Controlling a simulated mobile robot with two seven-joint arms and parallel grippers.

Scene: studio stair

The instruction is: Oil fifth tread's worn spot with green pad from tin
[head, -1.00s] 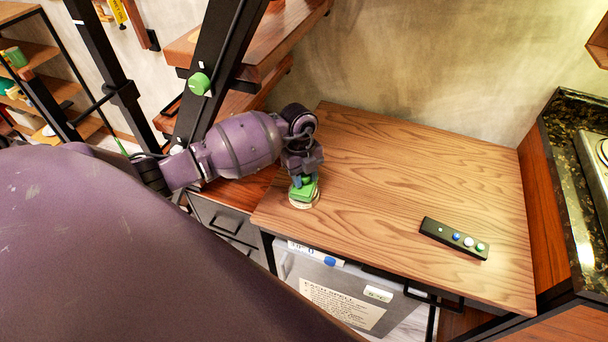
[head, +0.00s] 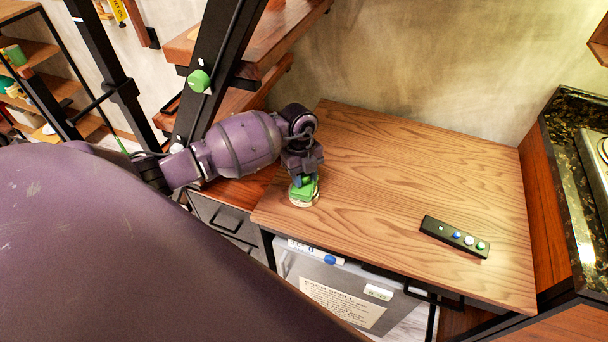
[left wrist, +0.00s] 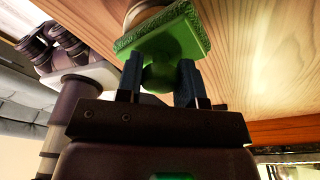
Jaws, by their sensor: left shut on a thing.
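My left gripper (head: 303,180) is shut on the knob of a green pad (head: 304,191). In the left wrist view the two blue fingers of my gripper (left wrist: 160,85) hold the knob, and the square green pad (left wrist: 170,38) sits beyond them, face away from me. The pad is over a pale round thing (head: 301,204) at the left front of a wooden surface. I cannot tell whether this is the tin or the worn spot, as the pad hides most of it. Contact between them cannot be made out.
The wide wooden surface (head: 400,190) is mostly clear; a black strip with coloured buttons (head: 455,238) lies at its right. Black stair beams (head: 222,60) and higher treads (head: 290,40) stand close behind my left arm. A dark stone counter (head: 562,150) is at the right.

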